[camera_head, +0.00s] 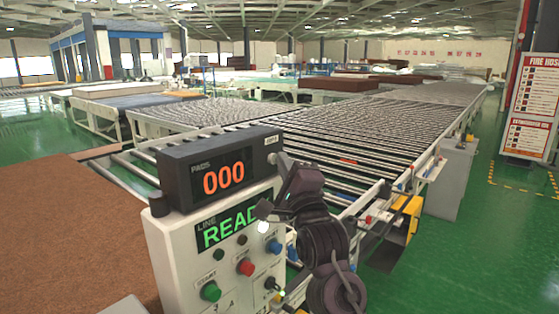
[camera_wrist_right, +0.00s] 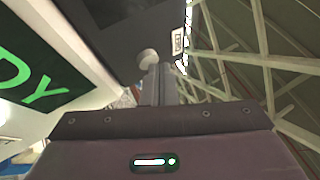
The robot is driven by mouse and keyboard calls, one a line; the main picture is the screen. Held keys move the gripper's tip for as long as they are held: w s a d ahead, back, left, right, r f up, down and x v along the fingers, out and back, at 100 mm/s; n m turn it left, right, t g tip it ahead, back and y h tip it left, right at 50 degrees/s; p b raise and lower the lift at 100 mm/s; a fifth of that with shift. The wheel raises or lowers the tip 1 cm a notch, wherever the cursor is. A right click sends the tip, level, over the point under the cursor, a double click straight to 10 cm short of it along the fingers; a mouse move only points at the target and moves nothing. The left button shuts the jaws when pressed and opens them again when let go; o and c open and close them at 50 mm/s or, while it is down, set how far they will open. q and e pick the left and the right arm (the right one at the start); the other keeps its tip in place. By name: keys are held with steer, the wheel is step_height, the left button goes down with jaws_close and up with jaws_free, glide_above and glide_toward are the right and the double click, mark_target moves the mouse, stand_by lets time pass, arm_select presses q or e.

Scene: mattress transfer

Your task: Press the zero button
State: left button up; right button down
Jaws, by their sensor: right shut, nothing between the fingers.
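The counter box (camera_head: 222,168) on top of the control panel reads PADS 000 in orange digits. A small white label (camera_head: 271,140) sits at its upper right and also shows in the right wrist view (camera_wrist_right: 177,42). A pale round button (camera_wrist_right: 148,58) shows beside that label in the wrist view; in the head view my right gripper hides it. My right gripper (camera_head: 284,163) is shut and empty, its fingertips (camera_wrist_right: 158,72) right at the button. I cannot tell whether they touch it. My left gripper is not in view.
The white control panel (camera_head: 165,250) carries a green LINE READY display (camera_head: 226,228) and green (camera_head: 210,291), red (camera_head: 245,266) and blue (camera_head: 274,245) buttons below. A roller conveyor (camera_head: 385,125) runs behind. A brown mattress pad (camera_head: 70,230) lies left. Green floor is open at right.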

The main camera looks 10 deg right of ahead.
steer(key=shift+s, duration=0.1)
stand_by(0.3)
steer(key=shift+s+d, duration=0.65)
steer(key=shift+s, duration=0.2)
steer(key=s+d, duration=0.1)
steer(key=s, duration=0.1)
steer(key=s+d, duration=0.2)
stand_by(0.7)
